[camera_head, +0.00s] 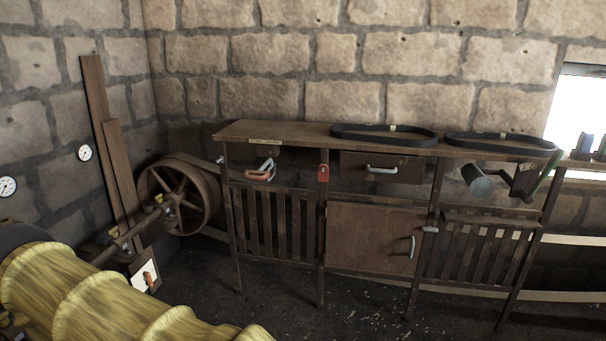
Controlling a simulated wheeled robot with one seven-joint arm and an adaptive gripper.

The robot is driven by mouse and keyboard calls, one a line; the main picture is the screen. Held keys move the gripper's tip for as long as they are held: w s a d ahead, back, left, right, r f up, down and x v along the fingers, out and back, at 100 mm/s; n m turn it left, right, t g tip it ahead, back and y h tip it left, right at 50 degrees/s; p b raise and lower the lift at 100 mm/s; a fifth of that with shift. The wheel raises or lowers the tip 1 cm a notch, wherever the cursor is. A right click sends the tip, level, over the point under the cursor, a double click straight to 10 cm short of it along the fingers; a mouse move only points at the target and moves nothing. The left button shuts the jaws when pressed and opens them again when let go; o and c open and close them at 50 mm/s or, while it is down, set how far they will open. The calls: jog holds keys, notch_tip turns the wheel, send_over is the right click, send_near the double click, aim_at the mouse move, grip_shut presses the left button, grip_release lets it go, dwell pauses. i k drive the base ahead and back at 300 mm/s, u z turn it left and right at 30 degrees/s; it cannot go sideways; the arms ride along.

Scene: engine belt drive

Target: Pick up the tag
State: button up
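A small red piece (323,173) hangs on the front of the wooden bench, just below its top edge. It looks like a tag or a padlock; I cannot tell which at this size. A pale, flat label strip (264,141) lies along the bench's front edge to its left. I cannot tell for sure which of these is the tag. My gripper is not in this view, so its place relative to them does not show.
The bench top (290,132) carries two black belts (383,134) (499,145). Handles stick out of its front, and a grey cylinder (476,181) hangs at the right. A spoked wheel (180,194) and a yellow ribbed cylinder (75,285) stand at left. Floor (370,300) shows in front.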

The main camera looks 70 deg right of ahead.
aim_at(323, 176)
jog(key=z, duration=1.8)
jog(key=i, duration=1.2)
jog(key=z, duration=0.35)
jog(key=i, duration=0.75)
jog(key=z, duration=0.6)
